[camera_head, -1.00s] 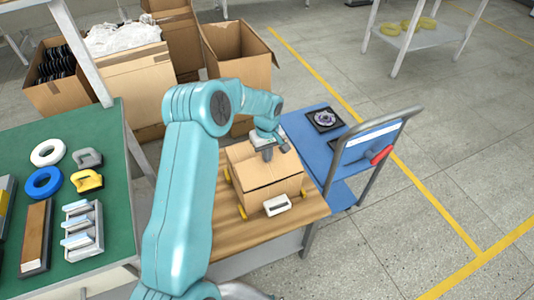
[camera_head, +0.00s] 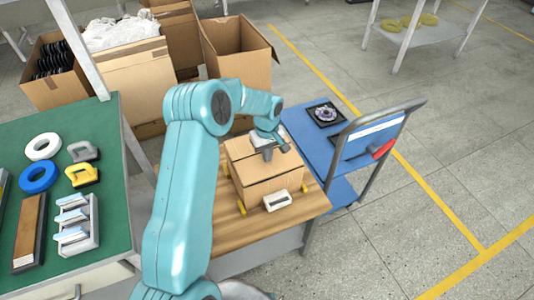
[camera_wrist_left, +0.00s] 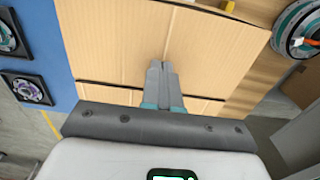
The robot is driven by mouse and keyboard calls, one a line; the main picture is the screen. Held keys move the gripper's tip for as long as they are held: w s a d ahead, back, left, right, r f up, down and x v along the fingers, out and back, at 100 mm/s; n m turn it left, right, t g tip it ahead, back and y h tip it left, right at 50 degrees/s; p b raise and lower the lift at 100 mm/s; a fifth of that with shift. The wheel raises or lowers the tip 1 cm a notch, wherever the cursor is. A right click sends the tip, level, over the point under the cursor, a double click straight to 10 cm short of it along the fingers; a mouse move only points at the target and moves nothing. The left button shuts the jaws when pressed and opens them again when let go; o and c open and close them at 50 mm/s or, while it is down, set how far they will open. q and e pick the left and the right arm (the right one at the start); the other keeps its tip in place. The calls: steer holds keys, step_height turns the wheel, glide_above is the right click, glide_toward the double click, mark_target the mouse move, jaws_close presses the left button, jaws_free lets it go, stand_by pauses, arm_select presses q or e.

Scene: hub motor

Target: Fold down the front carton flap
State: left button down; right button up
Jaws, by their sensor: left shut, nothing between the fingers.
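The carton (camera_head: 265,178) stands on the wooden tabletop, its top flaps lying roughly level over the opening. It also fills the middle of the left wrist view (camera_wrist_left: 110,35). My left gripper (camera_head: 268,155) is above the carton's top, shut and empty, with its fingertips at or just over the cardboard; I cannot tell whether they touch. In the left wrist view its closed fingers (camera_wrist_left: 162,75) point at the flaps near a seam between them. Which panel is the front flap is not clear. My right gripper is in no view.
A white tape dispenser or handle-like part (camera_head: 277,200) lies at the carton's front. Yellow brackets (camera_head: 241,206) stand beside the carton. A blue cart (camera_head: 340,150) is to the right, a green bench (camera_head: 110,190) with parts to the left, and open boxes (camera_head: 238,55) behind.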

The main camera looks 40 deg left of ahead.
arm_select(q)
step_height(320, 180, up, 9)
steer(key=p, duration=0.5)
stand_by(0.4)
